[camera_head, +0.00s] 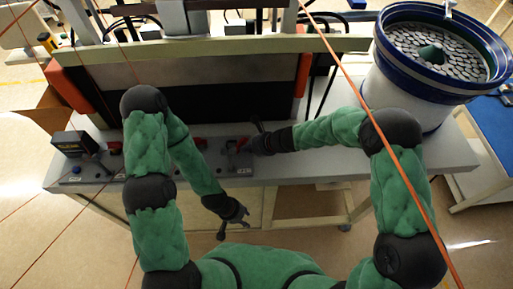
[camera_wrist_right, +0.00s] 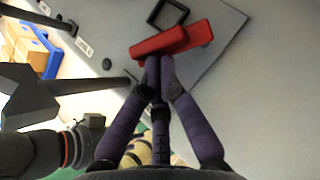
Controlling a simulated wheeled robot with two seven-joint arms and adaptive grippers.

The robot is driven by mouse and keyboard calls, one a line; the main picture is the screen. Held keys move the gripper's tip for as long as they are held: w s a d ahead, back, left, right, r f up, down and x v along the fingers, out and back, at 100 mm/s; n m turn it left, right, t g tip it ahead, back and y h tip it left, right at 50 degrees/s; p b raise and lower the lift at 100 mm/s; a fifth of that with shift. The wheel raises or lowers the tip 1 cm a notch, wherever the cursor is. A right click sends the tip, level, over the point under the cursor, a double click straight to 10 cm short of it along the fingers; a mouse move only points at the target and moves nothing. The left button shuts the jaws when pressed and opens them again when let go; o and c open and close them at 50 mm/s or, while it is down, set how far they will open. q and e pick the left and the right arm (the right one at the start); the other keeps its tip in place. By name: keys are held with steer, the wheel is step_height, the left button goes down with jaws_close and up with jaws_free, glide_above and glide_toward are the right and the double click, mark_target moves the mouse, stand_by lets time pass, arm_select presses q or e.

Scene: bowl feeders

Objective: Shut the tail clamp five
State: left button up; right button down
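Red clamp handles sit along the front of the grey bench plate in the head view. The rightmost red clamp (camera_head: 243,143) is beside my right gripper (camera_head: 257,141). In the right wrist view, two overlapping red bars (camera_wrist_right: 172,40) of a clamp lie just beyond the tips of my right gripper (camera_wrist_right: 158,64). Its purple fingers are together and seem to touch the lower edge of the red bars; nothing shows between them. My left gripper (camera_head: 235,220) hangs empty in front of the bench edge, its small fingers seemingly apart. Numbers on the clamps cannot be read.
More red clamps (camera_head: 200,143) and (camera_head: 115,147) stand along the plate to the left, with a black box (camera_head: 72,143) at its left end. A blue-rimmed bowl feeder (camera_head: 383,61) full of discs stands at the right. The floor in front is open.

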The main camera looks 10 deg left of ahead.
mark_target(238, 147)
steer(key=shift+s+a+m+t+b, duration=0.1)
steer(key=shift+a+m+t+b, duration=0.2)
steer(key=shift+m+t+b, duration=0.15)
steer(key=shift+a+b, duration=0.3)
steer(key=shift+b, duration=0.25)
steer(key=shift+a+b, duration=0.3)
steer(key=shift+a, duration=0.7)
steer(key=shift+w+a, duration=0.45)
steer(key=shift+a, duration=0.2)
steer(key=shift+r, duration=0.15)
stand_by(0.5)
steer(key=v, duration=1.2)
steer(key=shift+w+a, duration=0.1)
